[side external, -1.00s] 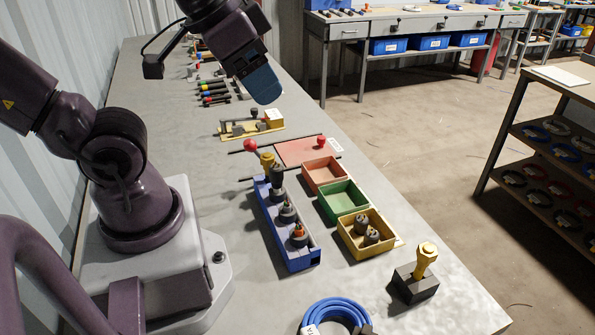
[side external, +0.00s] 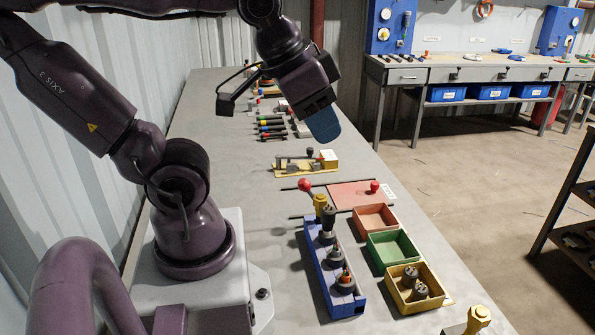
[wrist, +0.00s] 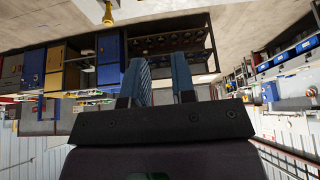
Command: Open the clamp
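A red ball-ended lever (side external: 305,185) stands beside a yellow post (side external: 320,202) at the far end of a blue rack; it looks like a clamp handle. A yellow-based fixture (side external: 292,172) with grey parts and a pale block lies farther back; I cannot tell for sure which of the two is the clamp. My gripper (side external: 323,125) hangs high above the table, beyond the lever and near the fixture in the picture, touching nothing. In the wrist view its two blue fingers (wrist: 162,75) are apart with nothing between them.
The blue rack (side external: 318,265) holds several dark plugs. Red, green (side external: 393,250) and yellow (side external: 432,293) bins stand to its right; the yellow one holds grey parts. A pink plate (side external: 350,196) with a red knob lies between dark rods. Tools with coloured handles (side external: 270,127) lie farther back.

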